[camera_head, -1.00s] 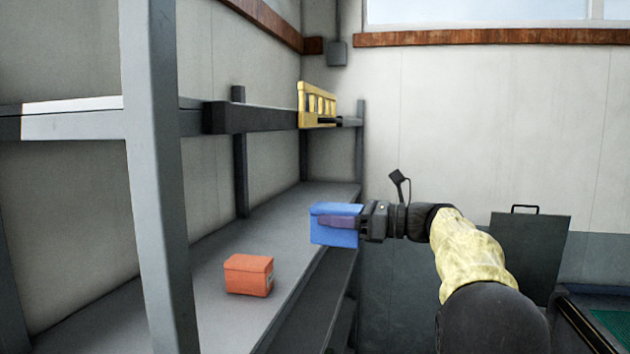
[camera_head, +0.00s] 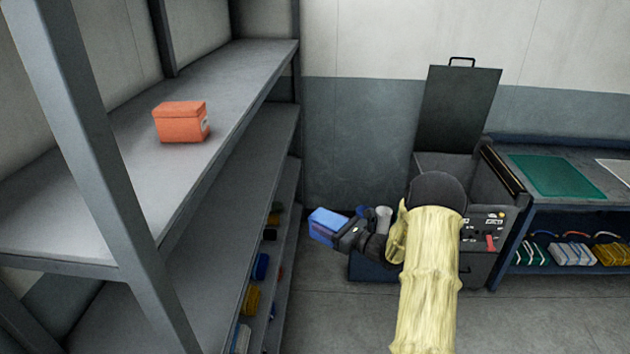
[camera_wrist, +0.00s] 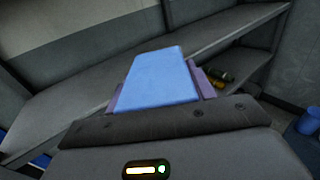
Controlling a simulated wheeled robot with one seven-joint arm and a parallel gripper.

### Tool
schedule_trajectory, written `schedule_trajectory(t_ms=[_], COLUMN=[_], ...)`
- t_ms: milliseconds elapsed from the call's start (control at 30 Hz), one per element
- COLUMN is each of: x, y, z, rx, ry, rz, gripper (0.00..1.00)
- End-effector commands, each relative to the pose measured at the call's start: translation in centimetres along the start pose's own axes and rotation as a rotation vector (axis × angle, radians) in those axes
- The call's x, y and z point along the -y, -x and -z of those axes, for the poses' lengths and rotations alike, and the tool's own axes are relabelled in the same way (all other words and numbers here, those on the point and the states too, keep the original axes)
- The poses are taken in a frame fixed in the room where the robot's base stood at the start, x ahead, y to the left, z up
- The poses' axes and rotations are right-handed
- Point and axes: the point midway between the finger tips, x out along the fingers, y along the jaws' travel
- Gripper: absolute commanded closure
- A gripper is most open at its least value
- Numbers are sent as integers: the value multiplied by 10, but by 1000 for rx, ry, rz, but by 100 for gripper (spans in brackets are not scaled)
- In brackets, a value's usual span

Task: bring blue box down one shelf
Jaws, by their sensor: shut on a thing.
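The blue box (camera_head: 327,226) is held in my gripper (camera_head: 340,232), to the right of the shelving unit and clear of it. In the wrist view the blue box (camera_wrist: 158,76) sits between the two purple fingers, which are shut on its sides. The upper shelf (camera_head: 60,215) carries an orange box. Below it, the middle shelf (camera_head: 205,240) shows a bare surface. In the head view the held box is lower than the upper shelf; its exact height against the middle shelf is hard to tell.
The orange box (camera_head: 181,122) stands on the upper shelf. A grey upright post (camera_head: 95,160) crosses the left foreground. Lower shelves hold several small items. A machine with a raised lid (camera_head: 457,108) and a bench (camera_head: 560,150) stand at right.

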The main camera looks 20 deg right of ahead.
Motion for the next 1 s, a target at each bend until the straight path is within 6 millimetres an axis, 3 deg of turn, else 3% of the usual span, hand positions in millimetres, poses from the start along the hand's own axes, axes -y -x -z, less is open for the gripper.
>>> schedule_trajectory(t_ms=[33, 100, 200, 400, 700, 1000], x=[-4, -11, -25, -56, -106, -128], y=[10, 23, 39, 65, 92, 101], z=[32, 66, 109, 174, 236, 252], rx=[-2, -1, 0, 2, 4, 5], ry=[-16, -18, -18, -16, -13, 2], rz=[43, 102, 181, 319, 503, 597], gripper=[76, 76, 76, 76, 76, 76])
